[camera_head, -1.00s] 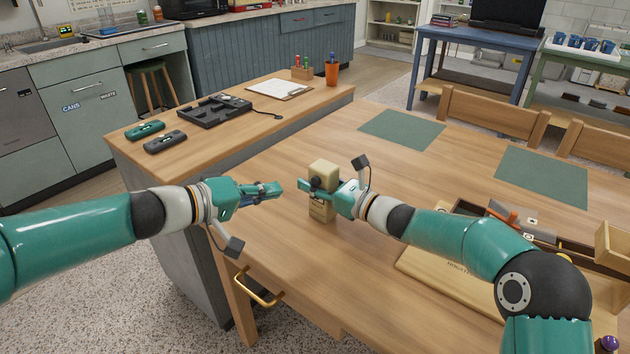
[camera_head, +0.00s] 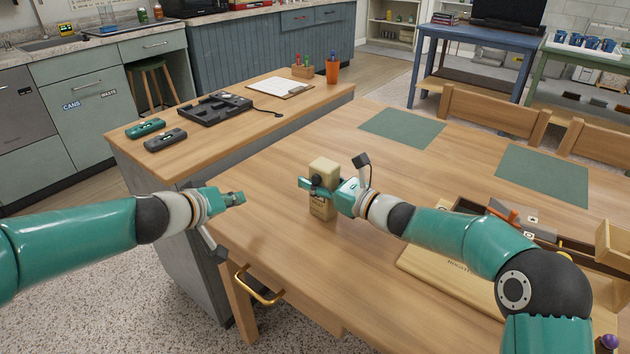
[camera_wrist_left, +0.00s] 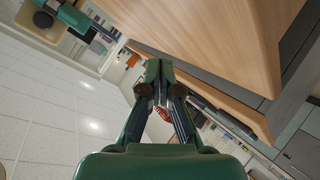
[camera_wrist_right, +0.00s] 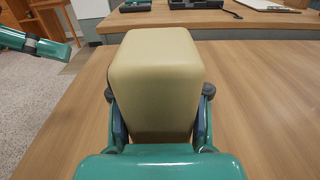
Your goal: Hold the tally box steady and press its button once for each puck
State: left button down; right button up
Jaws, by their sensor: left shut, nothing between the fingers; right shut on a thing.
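The tally box (camera_head: 322,207) is a beige upright block with dark marks low on its front, standing on the wooden table. My right gripper (camera_head: 316,186) is shut on it, with a finger along the near side; in the right wrist view the box (camera_wrist_right: 157,75) sits between both fingers. I cannot make out its button. My left gripper (camera_head: 238,198) is shut and empty, left of the box and clearly apart from it, near the table's left edge. In the left wrist view its fingertips (camera_wrist_left: 158,70) are together. I cannot identify any pucks for certain.
A wooden board (camera_head: 440,268) and an open tray with grey and orange items (camera_head: 505,213) lie at the right. Green mats (camera_head: 402,128) lie farther back. A side counter (camera_head: 180,155) holds a black tray and two handheld devices. The table between the grippers is clear.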

aim_at(317, 179)
pick_arm(q)
jog(key=a+f+m+y, duration=0.3)
jog(key=a+f+y, duration=0.1)
jog(key=a+y, duration=0.65)
jog(key=s+d+r+m+t+y, duration=0.2)
jog(key=s+d+r+m+t, duration=0.2)
jog(key=d+r+m+t, duration=0.25)
jog(key=s+d+m+t+h, duration=0.2)
jog(key=d+m+h, duration=0.2)
jog(key=d, duration=0.9)
jog(key=shift+s+d+f+t+h, duration=0.15)
jog(key=shift+s+f+t+h, duration=0.2)
jog(key=shift+h, duration=0.2)
jog(key=w+d, duration=0.5)
jog(key=w, duration=0.2)
jog(key=shift+d, duration=0.15)
jog(key=shift+w+r, duration=0.1)
